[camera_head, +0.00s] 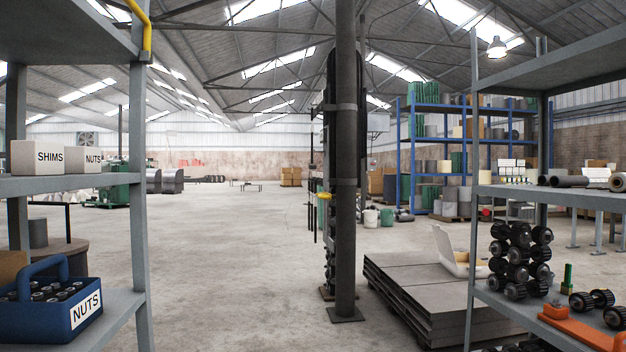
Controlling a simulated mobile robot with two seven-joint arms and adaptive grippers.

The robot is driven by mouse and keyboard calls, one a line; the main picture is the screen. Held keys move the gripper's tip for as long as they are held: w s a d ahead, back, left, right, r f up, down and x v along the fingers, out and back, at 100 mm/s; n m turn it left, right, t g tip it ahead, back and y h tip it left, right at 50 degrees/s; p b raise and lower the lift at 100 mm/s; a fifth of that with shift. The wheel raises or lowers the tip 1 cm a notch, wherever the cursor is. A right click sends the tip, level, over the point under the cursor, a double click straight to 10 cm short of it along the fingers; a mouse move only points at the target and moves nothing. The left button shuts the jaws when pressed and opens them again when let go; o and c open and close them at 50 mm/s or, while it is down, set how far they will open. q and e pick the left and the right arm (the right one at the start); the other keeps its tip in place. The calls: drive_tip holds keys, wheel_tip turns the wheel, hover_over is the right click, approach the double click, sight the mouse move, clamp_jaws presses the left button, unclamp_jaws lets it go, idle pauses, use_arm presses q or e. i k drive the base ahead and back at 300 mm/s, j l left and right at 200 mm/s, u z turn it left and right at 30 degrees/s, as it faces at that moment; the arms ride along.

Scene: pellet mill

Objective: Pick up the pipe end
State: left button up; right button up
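I cannot tell for sure which thing is the pipe end. Short dark pipe pieces lie on the upper board of the grey right shelf (590,195). One dark grey pipe piece (568,181) lies on its side there. Another short round piece (618,182) is at the picture's right edge, partly cut off, with its round end facing me. Neither of my grippers shows in the head view.
A grey left shelf (139,170) holds boxes marked SHIMS (37,157) and NUTS (83,159), and a blue NUTS tote (55,312). A dark post (345,200) and stacked sheets (425,290) stand between the shelves. The concrete floor left of the post is open.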

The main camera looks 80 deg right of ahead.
sight(556, 181)
drive_tip(key=i+z, duration=0.1)
drive_tip(key=z, duration=3.9)
drive_tip(key=i+j+u, duration=0.15)
drive_tip(key=u, duration=3.95)
drive_tip(key=l+z, duration=0.1)
drive_tip(key=z, duration=0.3)
drive_tip(key=l+z, duration=0.1)
drive_tip(key=z, duration=0.3)
drive_tip(key=l+z, duration=0.1)
drive_tip(key=z, duration=0.3)
